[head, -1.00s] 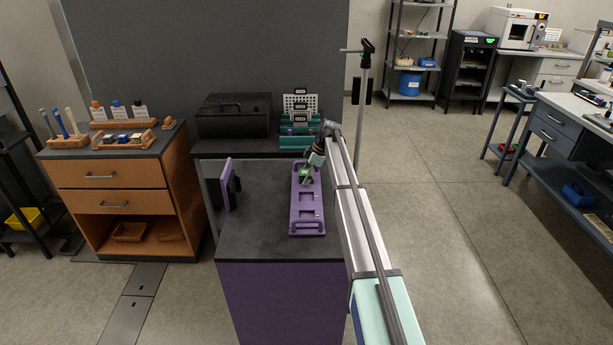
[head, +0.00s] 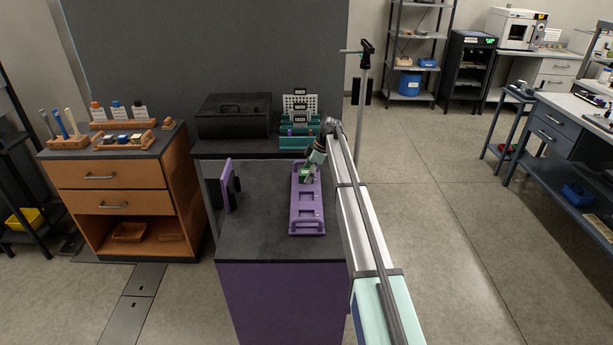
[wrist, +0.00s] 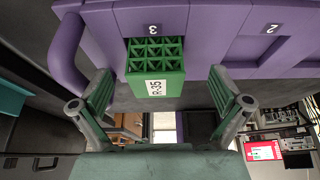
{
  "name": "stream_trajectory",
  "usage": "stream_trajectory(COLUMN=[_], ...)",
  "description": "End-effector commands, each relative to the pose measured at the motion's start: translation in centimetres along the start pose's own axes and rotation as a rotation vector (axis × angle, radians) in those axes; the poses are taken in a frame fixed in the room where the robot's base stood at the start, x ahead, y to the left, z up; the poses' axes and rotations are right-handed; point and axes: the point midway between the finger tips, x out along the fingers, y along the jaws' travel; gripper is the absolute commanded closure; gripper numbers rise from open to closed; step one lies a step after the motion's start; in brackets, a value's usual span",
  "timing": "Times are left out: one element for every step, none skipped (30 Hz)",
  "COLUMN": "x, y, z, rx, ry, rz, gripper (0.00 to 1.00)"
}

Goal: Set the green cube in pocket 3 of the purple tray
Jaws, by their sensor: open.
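The green cube (wrist: 156,60), with a lattice face and a white R-35 label, is at the pocket marked 3 at one end of the purple tray (wrist: 205,45). In the head view the cube (head: 304,174) shows small at the far end of the tray (head: 294,222). The cube covers the pocket, so how deep it sits cannot be told. My gripper (wrist: 163,92) is open, with a finger on each side of the cube and a clear gap to both. In the head view my gripper (head: 307,178) is by the cube.
Pocket 2 (wrist: 250,50) beside it looks empty. A purple upright panel (head: 227,186) stands left of the tray on the dark table. A black case (head: 234,116) and a teal rack (head: 299,142) stand behind.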

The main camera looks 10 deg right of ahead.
Motion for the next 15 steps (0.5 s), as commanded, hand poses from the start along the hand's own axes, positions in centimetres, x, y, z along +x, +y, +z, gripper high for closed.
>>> stream_trajectory(x=[-0.4,-0.6,-0.9,-1.0,-1.2,-1.5,-1.7,-1.9,-2.1,-2.3,-2.5,-2.8,-3.0,-3.1,-3.4], y=[0.0,0.0,0.0,0.0,0.0,0.0,0.0,0.0,0.0,0.0,0.0,-0.1,0.0,-0.1,-0.1], z=[0.0,0.0,0.0,0.0,0.0,0.0,0.0,0.0,0.0,0.0,0.0,0.0,0.0,-0.1,-0.1], rx=[0.000,0.000,0.000,0.000,0.000,0.000,0.000,0.000,0.000,0.000,0.000,0.000,-0.001,-0.001,-0.001], ry=[0.000,0.000,0.000,0.000,0.000,0.000,0.000,0.000,0.000,0.000,0.000,0.000,0.000,0.000,0.000], rz=[0.000,0.000,0.000,0.000,0.000,0.000,0.000,0.000,0.000,0.000,0.000,-0.001,-0.001,-0.001,-0.001], gripper=[0.00,0.00,0.00,0.00,0.00,0.00,0.00,0.00,0.00,0.00,0.00,0.00,0.00,0.00,0.00])
